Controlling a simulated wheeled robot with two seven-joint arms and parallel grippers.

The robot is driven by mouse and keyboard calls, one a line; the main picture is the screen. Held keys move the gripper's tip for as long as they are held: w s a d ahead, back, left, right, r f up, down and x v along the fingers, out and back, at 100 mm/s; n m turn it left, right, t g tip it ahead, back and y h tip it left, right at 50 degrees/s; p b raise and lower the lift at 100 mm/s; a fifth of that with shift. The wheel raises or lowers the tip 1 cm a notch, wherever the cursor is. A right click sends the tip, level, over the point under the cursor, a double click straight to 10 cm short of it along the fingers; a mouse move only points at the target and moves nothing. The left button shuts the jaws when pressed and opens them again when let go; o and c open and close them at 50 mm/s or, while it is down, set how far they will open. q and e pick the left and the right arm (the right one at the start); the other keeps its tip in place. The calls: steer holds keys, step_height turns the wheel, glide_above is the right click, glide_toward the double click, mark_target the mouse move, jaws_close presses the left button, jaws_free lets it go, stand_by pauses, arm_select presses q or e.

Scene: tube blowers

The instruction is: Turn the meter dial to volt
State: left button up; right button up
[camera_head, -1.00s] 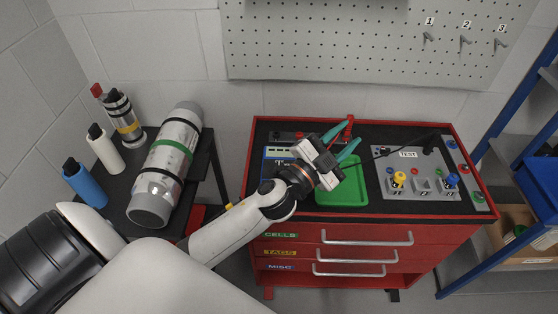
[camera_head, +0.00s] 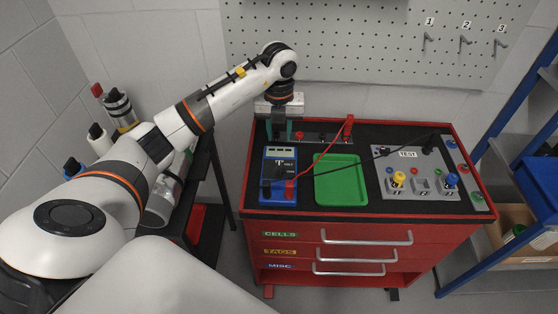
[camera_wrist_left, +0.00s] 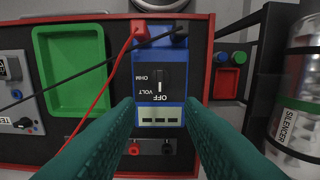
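The blue meter (camera_head: 266,190) lies on the black top of the red cart, its display at the far end. In the left wrist view the meter (camera_wrist_left: 174,118) shows a dark dial (camera_wrist_left: 160,80) with a light pointer line, with OFF, VOLT and OHM labels around it. The pointer appears lined up with OFF. My left gripper (camera_head: 280,136) points down above the meter's far end, its teal fingers apart. In the left wrist view my left gripper (camera_wrist_left: 158,106) is open and empty, fingers either side of the meter. My right gripper is out of view.
A green tray (camera_head: 341,180) lies right of the meter. A grey TEST panel (camera_head: 408,167) is further right. A pegboard (camera_head: 350,50) stands behind.

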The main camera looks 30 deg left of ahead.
mark_target(279, 165)
arm_select(q)
step_height(279, 165, down, 12)
steer(key=shift+r+p, duration=0.15)
steer(key=shift+p, duration=1)
steer(key=shift+c, duration=0.2)
jaws_close()
